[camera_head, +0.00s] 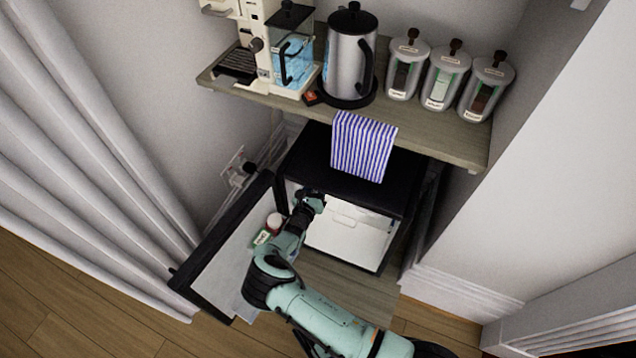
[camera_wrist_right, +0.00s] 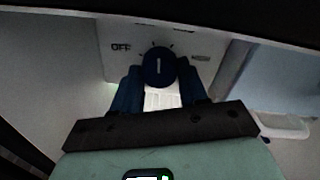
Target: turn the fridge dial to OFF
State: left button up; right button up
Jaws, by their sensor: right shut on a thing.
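The small black fridge (camera_head: 345,168) stands under the wooden shelf with its door (camera_head: 225,245) swung open to the left. The fridge dial (camera_wrist_right: 158,66) is a round dark blue knob on a pale panel in the right wrist view. Its white line points roughly straight up, between the OFF label (camera_wrist_right: 121,48) on the left and another label (camera_wrist_right: 201,58) on the right, too blurred to read. My right gripper (camera_wrist_right: 160,84) is shut on the dial, a finger on each side. In the head view my right gripper (camera_head: 308,202) reaches into the fridge's upper left and hides the dial.
A striped cloth (camera_head: 363,147) hangs from the shelf (camera_head: 430,135) over the fridge. The shelf carries a coffee machine (camera_head: 270,50), a kettle (camera_head: 350,58) and several canisters (camera_head: 445,78). Small items (camera_head: 268,228) sit in the open door, close beside my right arm.

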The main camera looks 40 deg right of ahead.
pick_arm(q)
jog(key=shift+w+a+f+b, duration=0.25)
jog(key=shift+f+b, duration=0.15)
jog(key=shift+f, duration=0.1)
jog(key=shift+w+a+f+b, duration=0.25)
jog(key=shift+f+b, duration=0.1)
jog(key=shift+f, duration=0.15)
pick_arm(e)
jog(key=shift+s+n+g, duration=0.1)
jog(key=shift+n+g, duration=0.4)
jog(key=shift+n, duration=5.2)
pick_arm(q)
jog(key=shift+s, duration=0.15)
pick_arm(e)
jog(key=o, duration=1.1)
jog(key=shift+c, duration=0.2)
jog(key=shift+r, duration=0.1)
jog(key=shift+a, duration=0.1)
